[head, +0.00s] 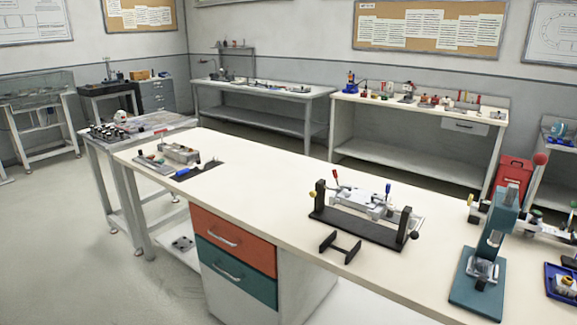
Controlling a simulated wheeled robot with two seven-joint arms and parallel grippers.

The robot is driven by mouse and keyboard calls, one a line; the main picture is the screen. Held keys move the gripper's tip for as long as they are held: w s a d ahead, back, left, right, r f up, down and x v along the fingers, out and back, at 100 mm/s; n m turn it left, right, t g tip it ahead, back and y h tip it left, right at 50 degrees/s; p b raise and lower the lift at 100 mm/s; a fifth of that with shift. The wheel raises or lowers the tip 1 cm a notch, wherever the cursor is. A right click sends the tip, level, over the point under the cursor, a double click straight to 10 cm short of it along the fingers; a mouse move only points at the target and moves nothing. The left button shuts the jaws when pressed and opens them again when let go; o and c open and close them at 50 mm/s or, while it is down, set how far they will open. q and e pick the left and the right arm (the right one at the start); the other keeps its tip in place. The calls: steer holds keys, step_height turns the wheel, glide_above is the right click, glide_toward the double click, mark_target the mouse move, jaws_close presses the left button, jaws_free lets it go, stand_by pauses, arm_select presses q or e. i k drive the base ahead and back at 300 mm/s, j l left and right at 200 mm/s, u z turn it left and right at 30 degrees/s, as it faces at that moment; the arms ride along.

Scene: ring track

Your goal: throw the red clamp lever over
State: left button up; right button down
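A clamp lever with a red tip (336,177) stands up at the left end of a fixture on the long bench. The fixture has a black base (358,228) with an upright at each end, and a pale metal block (360,203) sits between them. A second lever with a blue tip (388,188) stands up towards the right end. The red lever leans slightly left and is too small in view to tell more of its joint. Neither of my grippers shows in the head view.
A black stand (340,246) lies in front of the fixture. A teal press (490,250) with a red ball handle stands at right, beside a blue tray (562,283). Metal parts (180,153) lie at the bench's far left. The bench top (255,182) between is clear.

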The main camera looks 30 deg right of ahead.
mark_target(334, 172)
steer(key=i+l+z, duration=0.25)
steer(key=z, duration=0.15)
steer(key=i+l+z, duration=0.15)
steer(key=z, duration=0.25)
steer(key=i+z, duration=0.4)
steer(key=k+l+u, duration=0.2)
steer(key=l, duration=0.25)
steer(key=k+l+u, duration=0.2)
steer(key=l, duration=0.25)
steer(key=k+l+u, duration=0.2)
steer(key=l, duration=0.25)
steer(key=k+l+u, duration=0.2)
steer(key=l, duration=0.15)
